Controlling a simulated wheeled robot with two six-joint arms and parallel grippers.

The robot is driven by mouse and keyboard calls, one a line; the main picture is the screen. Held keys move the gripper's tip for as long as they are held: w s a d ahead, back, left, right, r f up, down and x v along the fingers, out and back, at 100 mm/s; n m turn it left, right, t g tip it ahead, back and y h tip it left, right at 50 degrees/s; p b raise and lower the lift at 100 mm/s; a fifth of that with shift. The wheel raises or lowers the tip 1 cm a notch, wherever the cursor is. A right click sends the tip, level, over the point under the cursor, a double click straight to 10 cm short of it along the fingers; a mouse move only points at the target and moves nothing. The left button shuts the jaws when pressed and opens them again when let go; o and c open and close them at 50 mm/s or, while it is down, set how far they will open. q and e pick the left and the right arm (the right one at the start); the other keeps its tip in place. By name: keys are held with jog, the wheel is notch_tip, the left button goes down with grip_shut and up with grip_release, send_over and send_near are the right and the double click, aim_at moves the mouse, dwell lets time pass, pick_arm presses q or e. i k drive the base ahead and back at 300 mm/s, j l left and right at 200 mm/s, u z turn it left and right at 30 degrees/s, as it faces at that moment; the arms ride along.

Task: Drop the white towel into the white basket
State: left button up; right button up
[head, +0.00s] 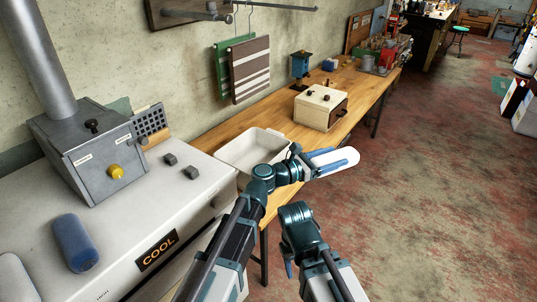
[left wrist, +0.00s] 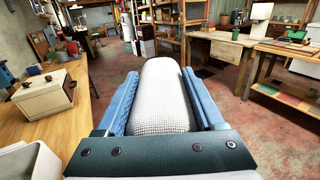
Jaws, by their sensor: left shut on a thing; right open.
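The white basket (head: 232,165) is an open rectangular bin on the wooden bench. The left gripper holds the towel to the right of the basket, out past the bench edge. A corner of the basket (left wrist: 42,165) shows at the lower left of the left wrist view. My right gripper (head: 289,268) is low, below the left one, mostly hidden by its arm; it is open.
A cream box (head: 318,108) with knobs stands on the bench (head: 290,133) behind the basket. A blue roll (head: 75,243) lies on the white cabinet (head: 150,205) marked COOL, by a grey metal box (head: 85,150). Towels hang on the wall (head: 250,70).

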aim_at(251, 167)
jog(key=i+l, duration=0.2)
jog(key=i+l+u, duration=0.1)
jog(key=l, duration=0.35)
jog(key=i+l, duration=0.45)
jog(key=l, duration=0.2)
jog(key=i+l+u, duration=0.1)
jog(key=l, duration=0.25)
jog(key=i+l, duration=0.25)
jog(key=l+u, duration=0.05)
jog(key=l, duration=0.05)
